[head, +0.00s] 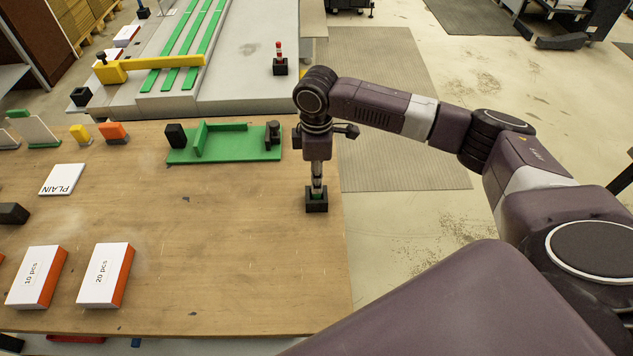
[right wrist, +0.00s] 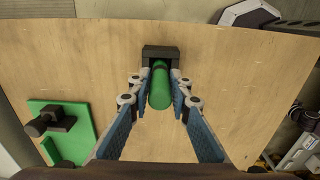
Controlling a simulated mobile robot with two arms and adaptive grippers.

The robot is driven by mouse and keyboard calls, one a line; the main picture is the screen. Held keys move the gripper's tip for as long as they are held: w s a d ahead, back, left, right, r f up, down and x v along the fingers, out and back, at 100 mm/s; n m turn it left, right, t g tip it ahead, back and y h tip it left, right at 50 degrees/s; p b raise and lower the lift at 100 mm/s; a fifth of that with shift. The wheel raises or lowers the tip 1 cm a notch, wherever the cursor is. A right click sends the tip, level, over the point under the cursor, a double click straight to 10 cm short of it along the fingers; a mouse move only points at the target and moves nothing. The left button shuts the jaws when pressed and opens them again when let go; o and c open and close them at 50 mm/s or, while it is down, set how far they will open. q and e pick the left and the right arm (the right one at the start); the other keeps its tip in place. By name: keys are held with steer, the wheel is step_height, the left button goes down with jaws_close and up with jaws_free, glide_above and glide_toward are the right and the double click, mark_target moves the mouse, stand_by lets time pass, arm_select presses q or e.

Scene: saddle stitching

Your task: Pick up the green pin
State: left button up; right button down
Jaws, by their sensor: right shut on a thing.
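The green pin (right wrist: 160,90) stands in a small black holder (head: 317,205) near the right edge of the wooden table. In the right wrist view it lies between the two fingers, in front of the black holder (right wrist: 160,52). My right gripper (head: 317,187) points straight down over the holder and is shut on the pin. I cannot tell whether the pin's lower end is still inside the holder. My left gripper is not in view.
A green fixture (head: 228,156) with black blocks stands at the table's back edge, left of my right gripper. Two white-and-orange boxes (head: 106,274) and a PLAIN card (head: 63,179) lie further left. The table's middle is clear. A grey machine (head: 245,90) stands behind.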

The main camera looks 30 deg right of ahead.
steer(key=shift+r, duration=0.2)
step_height(320, 180, up, 20)
steer(key=b, duration=0.2)
steer(key=shift+f, duration=0.15)
